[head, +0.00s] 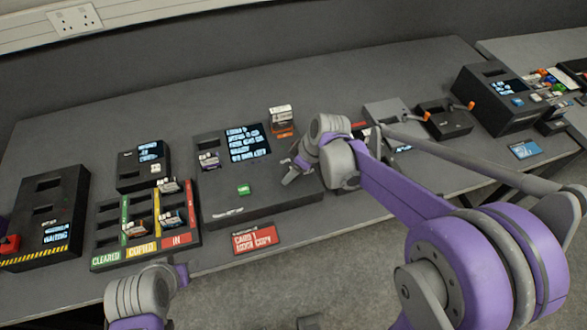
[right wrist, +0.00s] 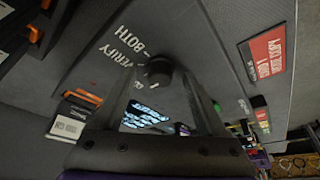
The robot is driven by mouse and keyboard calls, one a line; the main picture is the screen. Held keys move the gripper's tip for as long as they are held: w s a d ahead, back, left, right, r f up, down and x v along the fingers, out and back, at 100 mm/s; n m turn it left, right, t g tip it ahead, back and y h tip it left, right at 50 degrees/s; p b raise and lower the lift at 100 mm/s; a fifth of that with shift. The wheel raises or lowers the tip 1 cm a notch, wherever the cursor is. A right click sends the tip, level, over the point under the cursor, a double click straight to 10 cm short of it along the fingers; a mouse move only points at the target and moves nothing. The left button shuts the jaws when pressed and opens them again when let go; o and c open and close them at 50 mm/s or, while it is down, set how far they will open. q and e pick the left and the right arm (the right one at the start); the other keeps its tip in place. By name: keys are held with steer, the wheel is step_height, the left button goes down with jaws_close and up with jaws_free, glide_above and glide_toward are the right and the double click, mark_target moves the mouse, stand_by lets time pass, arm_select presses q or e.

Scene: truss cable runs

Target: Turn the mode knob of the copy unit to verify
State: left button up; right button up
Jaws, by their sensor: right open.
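The copy unit (head: 225,196) is a dark panel in the middle of the bench, with a lit screen (head: 249,141) and a green button (head: 243,189). Its round black mode knob (right wrist: 158,71) shows in the right wrist view, with the white words VERIFY and BOTH printed beside it. I cannot make out where its pointer stands. My right gripper (right wrist: 158,76) is open, with one finger on each side of the knob; contact is not clear. In the head view the right hand (head: 296,172) hides the knob. My left gripper (head: 172,278) is at the lower left, away from the unit, its fingers unclear.
A sorting tray (head: 104,240) with cleared, copied and in lanes stands to the left. A red card label (head: 255,239) lies at the front edge. An orange and white box (head: 281,121) stands behind the unit. Dark units with orange levers (head: 443,120) are to the right.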

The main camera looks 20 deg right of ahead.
jaws_close()
stand_by(0.3)
steer(key=m+h, duration=0.1)
steer(key=m, duration=0.2)
steer(key=shift+s+a+m+t+b, duration=0.1)
steer(key=shift+a+m+t+b, duration=0.05)
steer(key=shift+m+t+b, duration=0.25)
steer(key=m+h, duration=0.2)
steer(key=m, duration=0.2)
steer(key=shift+a+m, duration=0.1)
steer(key=shift+m, duration=0.3)
stand_by(0.4)
